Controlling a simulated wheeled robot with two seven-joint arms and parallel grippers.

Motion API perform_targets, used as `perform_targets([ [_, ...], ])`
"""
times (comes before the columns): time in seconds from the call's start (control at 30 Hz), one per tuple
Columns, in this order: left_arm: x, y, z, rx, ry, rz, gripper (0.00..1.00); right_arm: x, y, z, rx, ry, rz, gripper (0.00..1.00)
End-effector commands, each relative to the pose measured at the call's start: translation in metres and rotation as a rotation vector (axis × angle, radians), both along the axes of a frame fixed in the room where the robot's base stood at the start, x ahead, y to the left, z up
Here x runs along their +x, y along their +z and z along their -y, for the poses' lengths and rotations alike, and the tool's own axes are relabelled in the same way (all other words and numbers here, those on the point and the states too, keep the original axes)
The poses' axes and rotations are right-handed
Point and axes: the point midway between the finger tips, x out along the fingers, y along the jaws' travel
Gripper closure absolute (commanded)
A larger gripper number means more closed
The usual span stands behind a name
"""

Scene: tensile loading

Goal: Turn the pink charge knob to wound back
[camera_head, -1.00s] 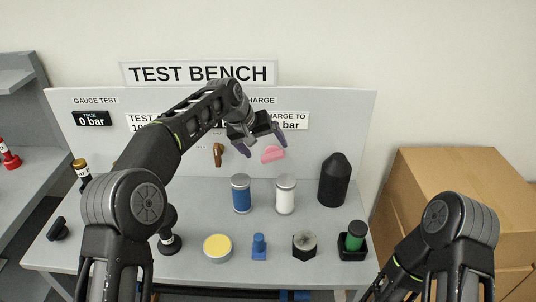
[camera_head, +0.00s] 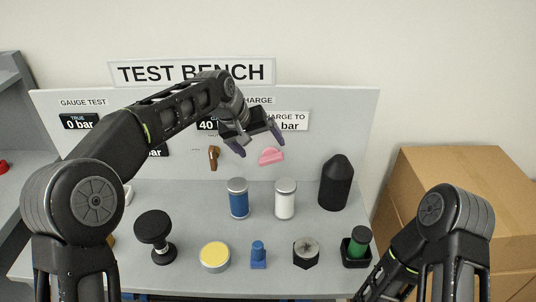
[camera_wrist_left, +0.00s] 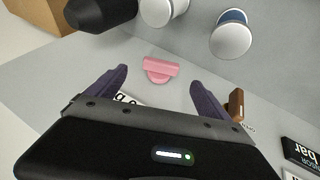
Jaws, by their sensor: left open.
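The pink charge knob (camera_head: 271,156) is a half-round handle on the grey back panel (camera_head: 335,110), under the "CHARGE TO" sign.
A brown lever (camera_head: 214,158) is on the panel left of the knob. Below stand a blue canister (camera_head: 238,200), a white canister (camera_head: 285,202) and a black bottle (camera_head: 336,184). Several small items line the bench front. Cardboard boxes (camera_head: 455,190) stand at the right.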

Motion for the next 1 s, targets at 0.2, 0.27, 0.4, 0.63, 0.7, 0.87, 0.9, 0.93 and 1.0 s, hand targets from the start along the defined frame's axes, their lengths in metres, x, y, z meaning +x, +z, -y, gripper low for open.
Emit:
perform_targets([
  [0.2,0.002,-0.005,0.001,0.001,0.001,-0.001,0.09,0.0,0.002,0.0,-0.001,0.0,0.001,0.64],
  [0.27,0.004,-0.009,0.003,0.001,0.0,-0.003,0.09,0.0,0.003,0.0,-0.001,-0.001,-0.001,0.64],
  [0.4,0.011,-0.025,0.009,0.001,0.0,-0.004,0.09,0.0,0.008,0.001,-0.003,-0.001,-0.002,0.64],
  [0.63,0.025,-0.055,0.021,0.001,0.001,-0.005,0.09,-0.001,0.018,0.001,-0.005,-0.002,-0.006,0.64],
  [0.7,0.028,-0.06,0.023,0.0,0.002,-0.002,0.09,-0.001,0.019,0.002,-0.006,-0.003,-0.007,0.64],
  [0.87,0.031,-0.067,0.025,0.001,0.001,0.0,0.09,-0.002,0.02,0.002,-0.006,-0.003,-0.008,0.64],
  [0.9,0.031,-0.068,0.025,0.001,0.001,0.0,0.09,-0.002,0.02,0.002,-0.006,-0.003,-0.008,0.64],
  [0.93,0.031,-0.068,0.025,0.001,0.001,0.0,0.09,-0.002,0.02,0.002,-0.006,-0.003,-0.008,0.64],
  [1.0,0.031,-0.068,0.025,0.001,0.001,0.0,0.09,-0.002,0.019,0.002,-0.006,-0.003,-0.008,0.64],
])
